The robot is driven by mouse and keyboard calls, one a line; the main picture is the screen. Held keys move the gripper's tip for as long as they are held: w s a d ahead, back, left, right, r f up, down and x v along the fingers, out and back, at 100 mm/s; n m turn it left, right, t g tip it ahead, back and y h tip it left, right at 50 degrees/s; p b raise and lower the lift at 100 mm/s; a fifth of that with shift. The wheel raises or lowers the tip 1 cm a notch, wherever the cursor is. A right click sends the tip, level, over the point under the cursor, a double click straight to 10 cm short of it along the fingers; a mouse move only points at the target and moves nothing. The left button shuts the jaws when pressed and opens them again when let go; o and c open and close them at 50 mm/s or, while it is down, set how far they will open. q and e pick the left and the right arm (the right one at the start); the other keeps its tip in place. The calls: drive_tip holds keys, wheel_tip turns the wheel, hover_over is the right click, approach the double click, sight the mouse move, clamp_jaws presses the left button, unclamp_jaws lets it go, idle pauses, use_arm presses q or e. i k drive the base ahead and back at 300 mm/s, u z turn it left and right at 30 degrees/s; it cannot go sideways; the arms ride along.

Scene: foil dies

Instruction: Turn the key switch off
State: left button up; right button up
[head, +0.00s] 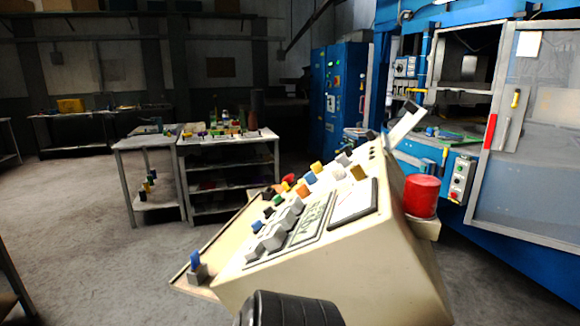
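A cream control console (380,255) with a sloped top stands close in front, tilted in the picture. Its top carries rows of buttons and knobs in several colours. A blue-topped lever or switch on a grey base (198,270) stands at its near left corner. I cannot tell which control is the key switch, nor its position; the controls are small here. A pale panel with a dark border (354,202) lies on the right part of the top. Neither gripper shows. A dark ribbed rounded part at the bottom edge partly covers the console's front.
A red cylinder (421,195) sits at the console's right side. A blue machine (465,150) with a clear door stands behind on the right, beside blue cabinets (338,95). Workbenches (228,140) stand further back. The grey floor (90,235) at left is largely clear.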

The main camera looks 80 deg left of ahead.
sight(339, 173)
drive_tip(key=u, duration=1.6)
